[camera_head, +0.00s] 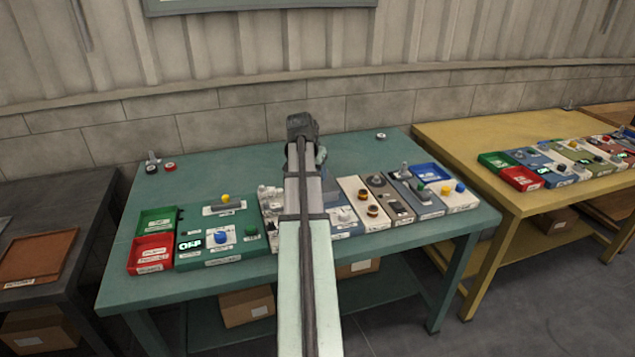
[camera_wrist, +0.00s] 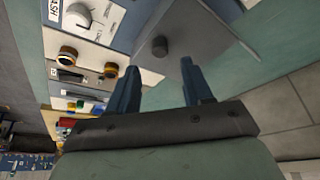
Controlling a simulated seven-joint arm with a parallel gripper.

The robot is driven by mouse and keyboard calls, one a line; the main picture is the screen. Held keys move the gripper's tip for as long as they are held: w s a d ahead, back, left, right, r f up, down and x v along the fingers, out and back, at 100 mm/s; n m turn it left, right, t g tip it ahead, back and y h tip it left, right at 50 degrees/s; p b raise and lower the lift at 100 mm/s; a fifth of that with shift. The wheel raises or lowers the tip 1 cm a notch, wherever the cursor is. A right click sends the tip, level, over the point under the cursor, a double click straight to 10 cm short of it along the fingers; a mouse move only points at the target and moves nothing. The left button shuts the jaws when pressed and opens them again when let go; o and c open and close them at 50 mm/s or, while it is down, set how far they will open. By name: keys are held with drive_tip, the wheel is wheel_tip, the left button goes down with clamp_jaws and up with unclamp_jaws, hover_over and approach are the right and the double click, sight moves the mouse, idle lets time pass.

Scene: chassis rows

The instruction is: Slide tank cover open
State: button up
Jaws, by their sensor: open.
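A flat grey plate (camera_wrist: 190,62) with a short dark round knob (camera_wrist: 160,46) shows in the wrist view. It looks like the tank cover, though no label on it can be read. My gripper (camera_wrist: 160,70) is open, with its two blue-grey fingers apart and nothing between them. The fingertips point toward the plate, and the knob appears just beyond the gap between them. I cannot tell whether either finger touches the plate.
The wrist view shows a panel with a white dial (camera_wrist: 78,15) and orange-ringed knobs (camera_wrist: 68,53) left of the plate. In the head view, the green table (camera_head: 240,165) holds a row of panels, with red (camera_head: 152,253) and green bins at left. A yellow table (camera_head: 470,140) stands right.

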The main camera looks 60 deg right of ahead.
drive_tip(key=shift+x, duration=2.8)
drive_tip(key=shift+c, duration=0.5)
clamp_jaws()
